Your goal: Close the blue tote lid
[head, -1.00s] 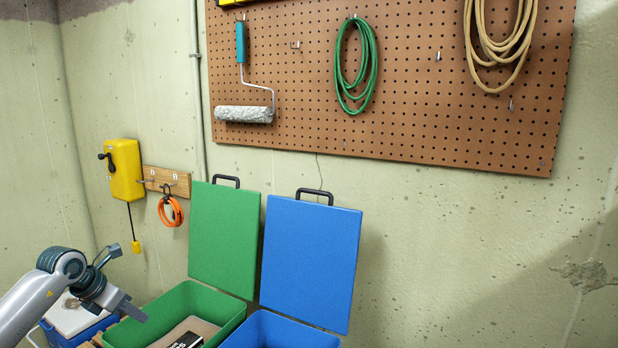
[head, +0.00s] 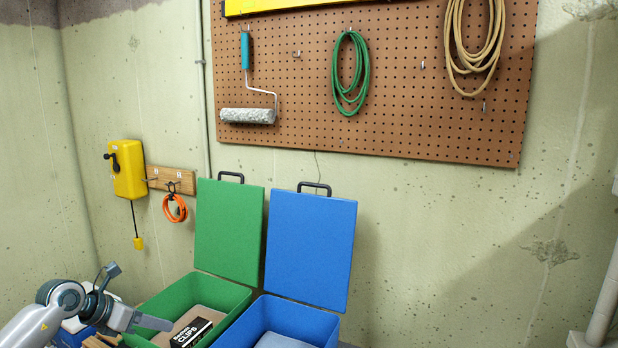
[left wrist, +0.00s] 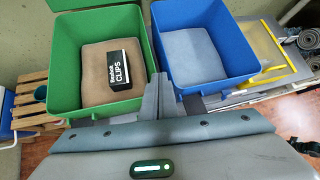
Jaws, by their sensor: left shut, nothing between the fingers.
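The blue tote (head: 318,322) stands at the bottom middle of the head view. Its blue lid (head: 310,250) is raised, standing upright at the back, with a black handle (head: 314,187) on its top edge. In the left wrist view the blue tote (left wrist: 247,72) is open, with a grey-blue pad and nothing else visible inside. My left gripper (head: 168,324) is shut and empty, in front of the green tote (head: 160,303), left of the blue one. Its fingers (left wrist: 158,92) also show in the left wrist view, near the gap between the totes. My right gripper is out of view.
The green tote's lid (head: 229,232) also stands raised, beside the blue lid. A black clips box (head: 191,333) lies in the green tote. A pegboard (head: 400,90) hangs on the wall above. A yellow-edged tray (left wrist: 272,60) lies right of the blue tote.

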